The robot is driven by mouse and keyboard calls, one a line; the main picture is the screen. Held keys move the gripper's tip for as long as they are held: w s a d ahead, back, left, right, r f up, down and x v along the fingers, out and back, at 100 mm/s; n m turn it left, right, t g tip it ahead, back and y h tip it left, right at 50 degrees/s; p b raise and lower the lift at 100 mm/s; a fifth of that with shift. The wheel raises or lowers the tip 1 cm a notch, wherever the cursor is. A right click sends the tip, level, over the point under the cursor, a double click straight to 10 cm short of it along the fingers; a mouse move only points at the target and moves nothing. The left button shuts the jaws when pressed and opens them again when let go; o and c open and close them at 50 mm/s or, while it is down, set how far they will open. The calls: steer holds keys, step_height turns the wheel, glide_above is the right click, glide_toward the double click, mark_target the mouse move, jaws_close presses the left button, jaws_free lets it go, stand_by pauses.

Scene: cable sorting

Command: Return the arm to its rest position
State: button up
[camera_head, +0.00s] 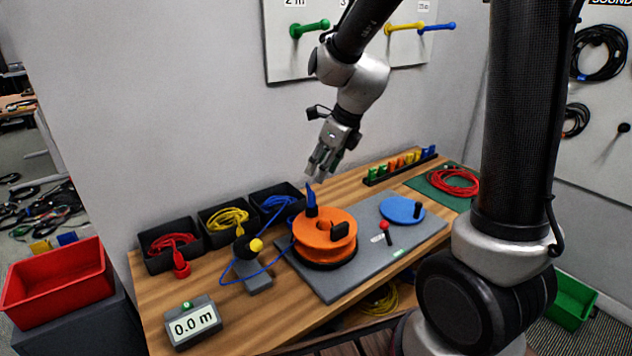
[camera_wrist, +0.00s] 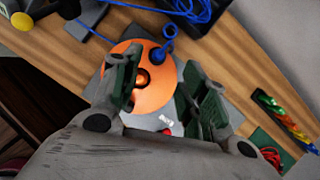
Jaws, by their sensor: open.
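My gripper (camera_head: 322,165) is open and empty. It hangs from my arm above the workbench, over the back of the orange cable reel (camera_head: 326,236). In the wrist view my gripper (camera_wrist: 168,88) has its two green-padded fingers spread, with the orange reel (camera_wrist: 155,95) below and partly hidden behind the left finger. The reel sits on a grey base plate (camera_head: 300,277). A blue cable (camera_head: 236,270) runs from the reel through a grey guide block (camera_head: 257,279) with a yellow knob. A blue clip (camera_head: 311,200) stands at the reel's rim.
Black bins hold red (camera_head: 168,243), yellow (camera_head: 227,219) and blue (camera_head: 274,207) cables. A meter (camera_head: 193,322) reads 0.0 m. A rack of coloured clips (camera_head: 400,165), a coiled red cable (camera_head: 453,183) and a blue disc (camera_head: 402,210) lie right. A pegged wall board (camera_head: 285,62) stands behind.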

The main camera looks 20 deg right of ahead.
steer(key=s+d+r+n+h, duration=0.1)
steer(key=s+d+r+n, duration=0.2)
steer(key=s+n, duration=0.5)
steer(key=s+d+r+n+h, duration=0.1)
steer(key=s+d+r+n, duration=0.3)
steer(key=s+n, duration=0.4)
steer(key=s+d+r+n+t, duration=0.1)
steer(key=s+d+r+n, duration=0.2)
steer(key=n, duration=0.8)
steer(key=s+d, duration=0.2)
steer(key=s, duration=0.2)
steer(key=shift+s+d+r+n+h, duration=0.3)
steer(key=shift+s+r+n+h, duration=0.05)
steer(key=shift+s+n+h, duration=0.05)
